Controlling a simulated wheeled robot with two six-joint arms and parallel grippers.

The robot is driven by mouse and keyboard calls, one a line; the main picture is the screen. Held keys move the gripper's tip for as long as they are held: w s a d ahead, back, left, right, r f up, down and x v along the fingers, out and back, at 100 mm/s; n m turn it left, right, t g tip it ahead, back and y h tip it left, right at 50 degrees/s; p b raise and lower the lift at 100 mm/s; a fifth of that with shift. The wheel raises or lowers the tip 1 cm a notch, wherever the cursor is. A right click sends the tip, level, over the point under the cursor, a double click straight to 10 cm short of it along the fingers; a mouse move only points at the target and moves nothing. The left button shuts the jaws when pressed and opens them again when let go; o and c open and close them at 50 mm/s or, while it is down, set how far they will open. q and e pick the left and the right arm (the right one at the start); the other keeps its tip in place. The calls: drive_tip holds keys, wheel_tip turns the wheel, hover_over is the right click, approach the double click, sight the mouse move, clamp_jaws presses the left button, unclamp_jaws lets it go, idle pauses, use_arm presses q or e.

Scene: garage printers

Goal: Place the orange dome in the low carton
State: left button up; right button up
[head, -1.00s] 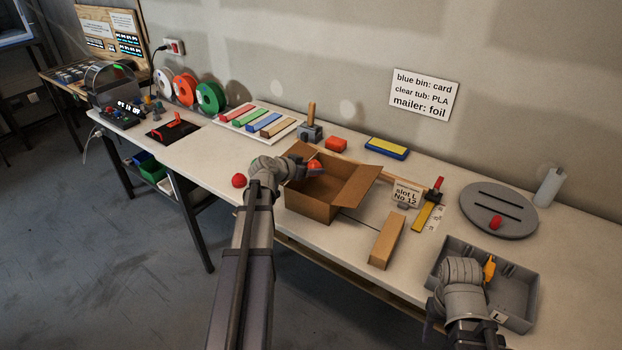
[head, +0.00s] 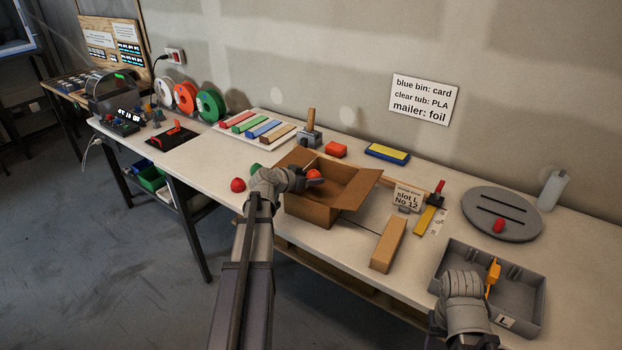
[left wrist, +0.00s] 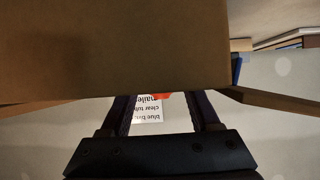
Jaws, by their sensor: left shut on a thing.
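The low carton (head: 312,210) is an open brown box with raised flaps, near the middle of the table. My left gripper (head: 308,177) is shut on the orange dome (head: 314,174) and holds it over the carton's opening, near its left side. In the left wrist view, brown cardboard (left wrist: 110,50) fills the upper part. A sliver of the orange dome (left wrist: 164,96) shows between the fingers; the rest is hidden. My right gripper (head: 488,290) is over a grey tray marked L (head: 530,285). Its fingers are mostly hidden.
A red dome (head: 238,184) and a partly hidden green dome (head: 255,168) lie left of the carton. A brown block (head: 388,245) and a slot sign (head: 408,196) are to its right. An orange piece (head: 493,272) is in the tray beside my right gripper.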

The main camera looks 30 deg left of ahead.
use_arm(q)
drive_tip(key=o, duration=1)
drive_tip(key=shift+s+d+f+g, duration=0.3)
drive_tip(key=shift+s+d+f, duration=0.05)
drive_tip(key=shift+f, duration=0.15)
drive_tip(key=shift+o, duration=0.2)
drive_tip(key=shift+a+r+p, duration=0.15)
drive_tip(key=shift+r+p, duration=0.3)
drive_tip(key=p+v, duration=0.2)
drive_tip(key=v, duration=0.1)
drive_tip(key=p+v, duration=0.2)
drive_tip(key=v, duration=0.1)
drive_tip(key=p+v, duration=0.1)
drive_tip(key=v, duration=0.3)
drive_tip(key=shift+w+a+r+p, duration=0.1)
drive_tip(key=shift+a+r+p, duration=0.15)
drive_tip(key=shift+p, duration=0.15)
drive_tip(key=shift+s+a+r, duration=0.15)
drive_tip(key=shift+s+r, duration=0.05)
drive_tip(key=shift+s, duration=0.45)
